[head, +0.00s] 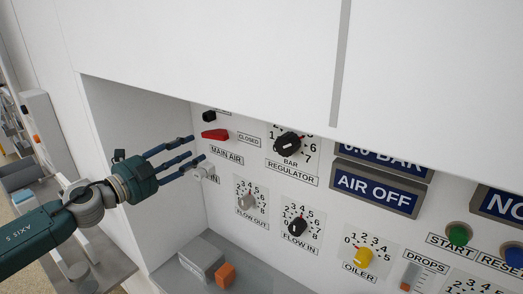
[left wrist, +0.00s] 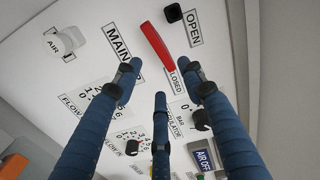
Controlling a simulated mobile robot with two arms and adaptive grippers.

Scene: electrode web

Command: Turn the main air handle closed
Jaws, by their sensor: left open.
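The red main air handle (head: 215,134) is on the white panel, above the MAIN AIR label (head: 227,155). It lies roughly level, with its right end beside the CLOSED label (head: 248,139). In the left wrist view the red handle (left wrist: 155,46) runs from near the MAIN label to the CLOSED label; the OPEN label (left wrist: 194,28) is apart from it. My left gripper (head: 195,150) has its three blue fingers spread and empty, just left of and below the handle. In the left wrist view the open fingertips (left wrist: 162,80) are near the handle's CLOSED end; contact is not clear.
A black block (head: 208,116) sits above the handle. A grey-white fitting (head: 205,171) is close to the lower fingers. The black regulator knob (head: 288,145) is to the right. A display (head: 377,189) reads AIR OFF. A side wall and overhanging white cover bound the recess.

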